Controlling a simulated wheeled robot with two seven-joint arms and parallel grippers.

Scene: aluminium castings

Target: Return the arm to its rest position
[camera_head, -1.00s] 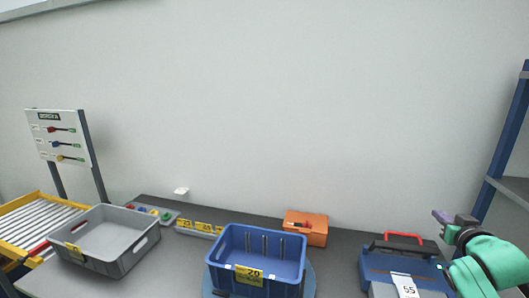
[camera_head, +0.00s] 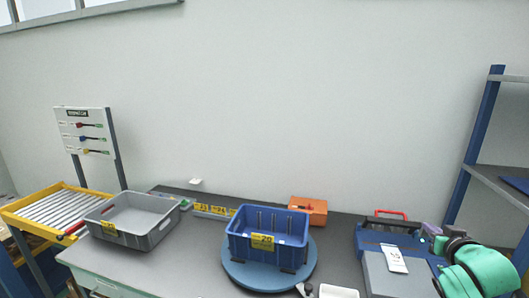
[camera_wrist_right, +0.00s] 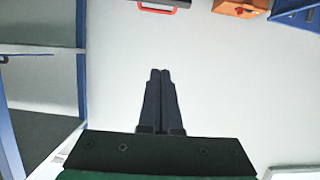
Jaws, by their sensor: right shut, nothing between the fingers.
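My right arm, with teal-green covers, comes in at the right of the head view. Its gripper (camera_head: 428,232) is above the blue case with the red handle (camera_head: 391,214), at the right end of the table. In the right wrist view the two dark fingers of the right gripper (camera_wrist_right: 160,72) lie side by side, closed, with nothing between them. The fingertips point at a plain pale surface. My left gripper is not in view.
A blue bin (camera_head: 238,246) stands on a round blue turntable (camera_head: 240,274). A grey crate (camera_head: 163,236) is at the left, an orange box (camera_head: 309,206) at the back. A blue-framed shelf (camera_head: 478,140) rises at the right, close to my right arm.

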